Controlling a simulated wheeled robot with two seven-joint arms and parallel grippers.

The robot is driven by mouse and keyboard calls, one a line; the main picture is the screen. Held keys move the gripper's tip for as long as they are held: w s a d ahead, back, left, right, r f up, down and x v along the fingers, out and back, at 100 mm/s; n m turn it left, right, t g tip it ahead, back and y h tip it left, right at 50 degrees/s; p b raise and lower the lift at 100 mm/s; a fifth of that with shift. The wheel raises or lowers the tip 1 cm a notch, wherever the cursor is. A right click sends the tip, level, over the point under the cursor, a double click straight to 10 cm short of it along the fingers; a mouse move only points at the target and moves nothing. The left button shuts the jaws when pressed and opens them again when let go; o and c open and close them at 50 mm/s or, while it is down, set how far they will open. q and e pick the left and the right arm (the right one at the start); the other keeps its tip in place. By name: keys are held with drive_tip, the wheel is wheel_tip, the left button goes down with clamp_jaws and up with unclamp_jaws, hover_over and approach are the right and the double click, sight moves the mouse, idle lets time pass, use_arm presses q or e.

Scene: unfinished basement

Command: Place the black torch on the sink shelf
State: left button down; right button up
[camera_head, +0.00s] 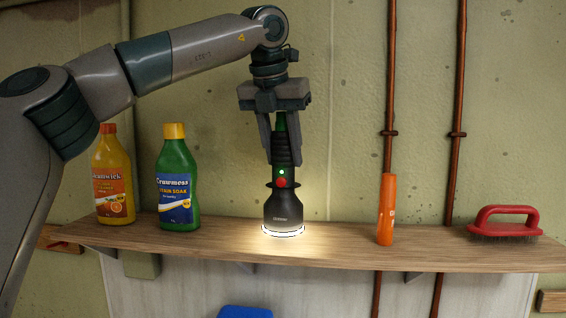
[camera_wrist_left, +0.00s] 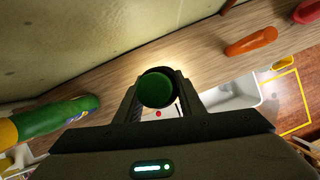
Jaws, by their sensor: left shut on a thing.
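The black torch (camera_head: 283,205) is upright with its lit head down at the wooden sink shelf (camera_head: 340,243), between the green bottle and the orange object. Its glowing lower rim is at the shelf surface; I cannot tell whether it touches or hovers just above. My left gripper (camera_head: 281,150) comes down from above and is shut on the torch's upper handle. In the left wrist view the torch's round green end (camera_wrist_left: 156,90) sits between the two fingers. My right gripper is in neither view.
On the shelf stand an orange-yellow bottle (camera_head: 113,180), a green bottle (camera_head: 178,185), an upright orange object (camera_head: 387,210) and a red-handled brush (camera_head: 505,220). Copper pipes (camera_head: 390,90) run up the wall behind. Shelf between torch and orange object is bare. A white sink (camera_wrist_left: 235,95) lies below.

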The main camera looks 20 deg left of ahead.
sight(283, 182)
use_arm(q)
wheel_tip(283, 182, down, 2)
drive_tip(key=shift+f+p, duration=0.1)
drive_tip(key=shift+p, duration=0.4)
drive_tip(key=shift+f, duration=0.3)
drive_tip(key=c, duration=1.2)
unclamp_jaws()
